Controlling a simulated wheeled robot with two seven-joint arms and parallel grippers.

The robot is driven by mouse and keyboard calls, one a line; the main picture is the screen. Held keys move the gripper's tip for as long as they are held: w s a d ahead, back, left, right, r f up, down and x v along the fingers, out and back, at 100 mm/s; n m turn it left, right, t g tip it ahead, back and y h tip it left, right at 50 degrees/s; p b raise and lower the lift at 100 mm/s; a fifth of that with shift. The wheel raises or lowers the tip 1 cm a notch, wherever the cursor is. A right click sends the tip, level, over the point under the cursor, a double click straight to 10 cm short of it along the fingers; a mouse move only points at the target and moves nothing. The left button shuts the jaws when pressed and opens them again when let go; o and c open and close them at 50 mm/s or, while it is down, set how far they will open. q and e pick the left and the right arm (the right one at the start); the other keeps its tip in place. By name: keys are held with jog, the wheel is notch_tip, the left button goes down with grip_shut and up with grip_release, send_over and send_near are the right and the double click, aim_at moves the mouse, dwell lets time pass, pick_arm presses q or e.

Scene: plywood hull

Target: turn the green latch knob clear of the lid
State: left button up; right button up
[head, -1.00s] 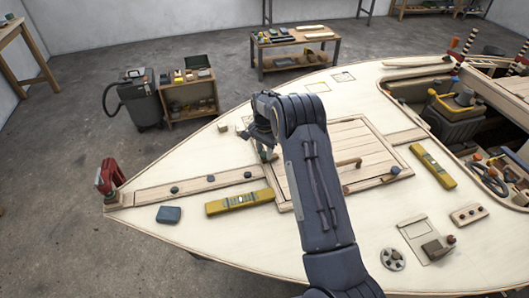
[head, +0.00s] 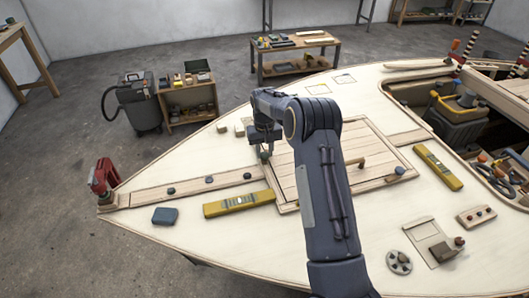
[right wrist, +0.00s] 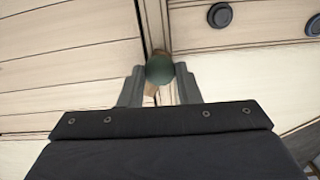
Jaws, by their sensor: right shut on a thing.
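The green latch knob (right wrist: 160,69) sits between the two fingers of my right gripper (right wrist: 160,84) in the right wrist view, at the edge of the lid. In the head view my right gripper (head: 264,152) points down at the left edge of the plank lid (head: 345,150), with the dark green knob showing at its tips. The gripper is shut on the knob. A brown piece under the knob shows partly in the right wrist view; its direction is hard to tell. My left gripper is not in view.
A yellow level (head: 238,203) lies on the deck left of the lid, and another (head: 438,167) lies to its right. A blue-grey block (head: 165,215) and a red clamp (head: 105,178) are at the bow. Small wooden blocks lie behind the gripper.

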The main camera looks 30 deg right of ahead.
aim_at(264, 154)
jog(key=n, duration=0.3)
jog(key=shift+n, duration=0.4)
jog(key=shift+r+n, duration=0.1)
jog(key=shift+n, duration=1.7)
jog(key=o, duration=1)
jog(key=shift+b, duration=0.3)
notch_tip(264, 154, up, 8)
jog(key=shift+f+b, duration=0.15)
jog(key=shift+b, duration=0.15)
